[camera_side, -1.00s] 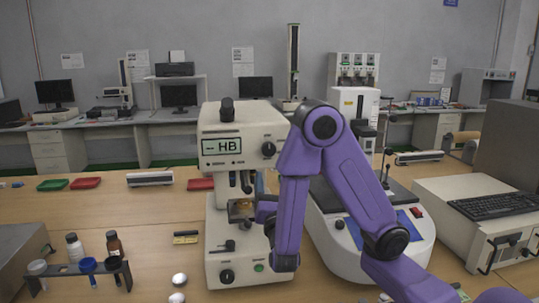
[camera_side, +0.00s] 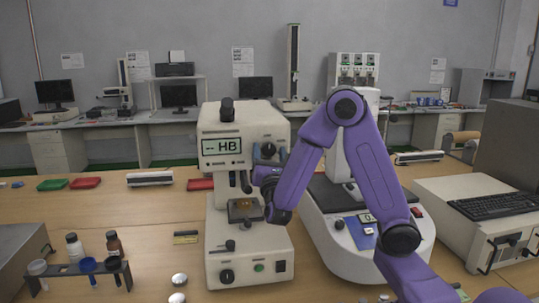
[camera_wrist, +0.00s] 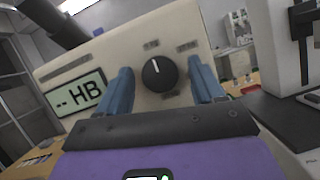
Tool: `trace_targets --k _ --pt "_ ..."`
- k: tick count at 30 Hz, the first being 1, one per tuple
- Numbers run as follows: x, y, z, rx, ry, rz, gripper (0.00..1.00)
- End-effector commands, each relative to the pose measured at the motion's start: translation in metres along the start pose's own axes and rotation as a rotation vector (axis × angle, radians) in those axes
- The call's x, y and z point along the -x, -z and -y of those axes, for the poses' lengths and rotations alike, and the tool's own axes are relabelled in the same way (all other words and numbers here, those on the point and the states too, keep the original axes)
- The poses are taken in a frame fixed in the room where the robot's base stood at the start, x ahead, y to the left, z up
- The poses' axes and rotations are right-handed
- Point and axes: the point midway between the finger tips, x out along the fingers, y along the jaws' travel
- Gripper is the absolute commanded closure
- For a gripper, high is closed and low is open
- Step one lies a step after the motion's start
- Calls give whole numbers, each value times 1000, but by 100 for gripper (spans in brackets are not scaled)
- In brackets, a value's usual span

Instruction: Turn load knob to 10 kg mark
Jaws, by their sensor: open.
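The hardness tester (camera_side: 222,130) is a cream machine on the bench in the side view, its display (camera_side: 221,146) reading "-- HB". The load knob (camera_wrist: 160,74) is a round black dial with a white pointer line, on the tester's upper front. In the wrist view its pointer points up, tilted slightly left. The marks near the knob are too small to read. My gripper (camera_wrist: 160,88) is open, its two blue fingers on either side of the knob, and it does not appear to touch it. In the side view the gripper (camera_side: 268,172) is just in front of the tester's upper right.
A white round-based machine (camera_side: 345,245) stands close to the right of the tester. A rack with bottles (camera_side: 80,268) is at the front left. Small white round pieces (camera_side: 179,279) lie on the bench before the tester. A keyboard (camera_side: 497,206) is at the right.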

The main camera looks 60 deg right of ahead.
Motion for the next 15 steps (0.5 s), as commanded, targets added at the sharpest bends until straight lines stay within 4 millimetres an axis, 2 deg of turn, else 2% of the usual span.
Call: trace_targets --k 2,3,5,6,8,15 --pt "0 0 0 0 0 0 33" --pt "0 0 0 0 0 0 39" --pt "0 0 0 0 0 0 59" --pt "0 0 0 0 0 0 72" --pt "0 0 0 0 0 0 89" --pt "0 0 0 -10 5 0 89"
